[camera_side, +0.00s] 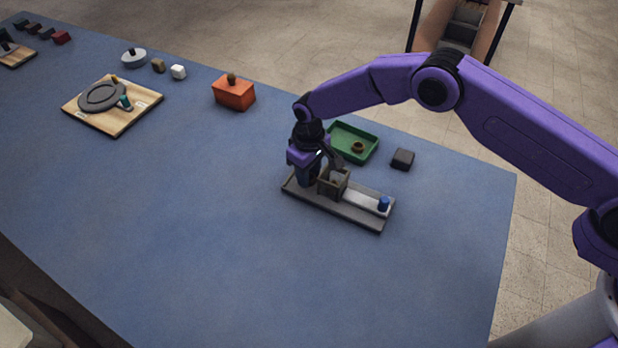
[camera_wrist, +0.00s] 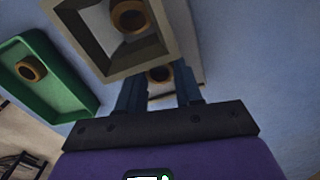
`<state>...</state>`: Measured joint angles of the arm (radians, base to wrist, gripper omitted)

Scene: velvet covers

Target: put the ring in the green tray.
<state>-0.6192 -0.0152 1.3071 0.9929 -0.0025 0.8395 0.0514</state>
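The green tray (camera_side: 366,133) lies behind the grey board, with a brown ring (camera_side: 358,146) inside it. The tray (camera_wrist: 88,93) and that ring (camera_wrist: 31,68) also show in the wrist view. My gripper (camera_wrist: 157,78) points down at the left end of the board, beside an open square box (camera_side: 333,182). Its two fingers are apart. A second brown ring (camera_wrist: 158,74) shows between and beyond the fingers, partly hidden; I see no clear grip on it. A third ring (camera_wrist: 129,16) sits inside the square box.
The grey board (camera_side: 350,213) has a pale strip and a blue cylinder (camera_side: 384,203) at its right. A dark block (camera_side: 402,159) stands right of the tray. An orange box (camera_side: 233,94) and a wooden board (camera_side: 115,123) lie farther left. The blue table front is clear.

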